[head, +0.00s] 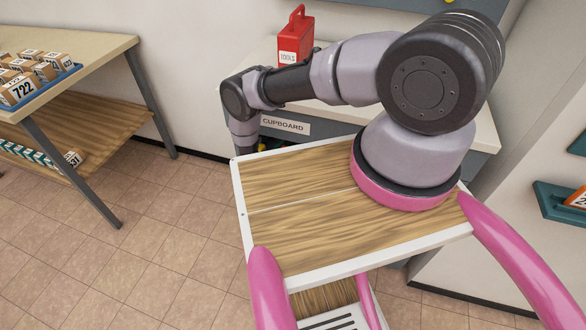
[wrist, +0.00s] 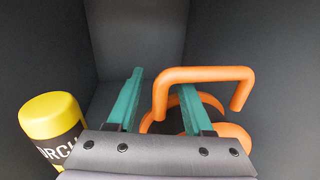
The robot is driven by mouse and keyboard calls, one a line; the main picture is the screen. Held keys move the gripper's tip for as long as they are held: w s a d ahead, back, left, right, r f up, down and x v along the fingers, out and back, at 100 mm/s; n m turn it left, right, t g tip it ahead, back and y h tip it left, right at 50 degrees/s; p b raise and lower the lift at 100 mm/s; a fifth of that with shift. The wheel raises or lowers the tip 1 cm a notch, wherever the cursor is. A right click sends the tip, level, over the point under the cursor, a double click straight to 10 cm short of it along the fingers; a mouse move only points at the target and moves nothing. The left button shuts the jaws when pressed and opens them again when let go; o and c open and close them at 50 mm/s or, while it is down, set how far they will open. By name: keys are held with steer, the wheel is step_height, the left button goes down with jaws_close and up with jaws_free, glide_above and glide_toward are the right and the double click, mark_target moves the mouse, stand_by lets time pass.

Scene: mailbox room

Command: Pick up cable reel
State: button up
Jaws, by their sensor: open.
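The cable reel (wrist: 205,74) shows in the wrist view as an orange handle with round orange rims and a dark middle below it. It stands inside a dark compartment, right of centre. My gripper (wrist: 162,84) has two teal fingers spread apart with nothing held between them. The right finger overlaps the left part of the reel and its handle in the picture; I cannot tell whether they touch. The left finger is clear of the reel. The reel's lower part is hidden behind my gripper's body. In the head view the reel and my fingers are hidden.
A yellow-capped torch (wrist: 52,122) stands close left of my gripper, and dark walls (wrist: 40,50) enclose the space. In the head view my arm reaches down at the cupboard (head: 283,124). A red tools box (head: 295,42) stands on its top. A table (head: 95,48) stands left.

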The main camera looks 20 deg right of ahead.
steer(key=shift+c, duration=0.3)
jaws_close()
stand_by(1.1)
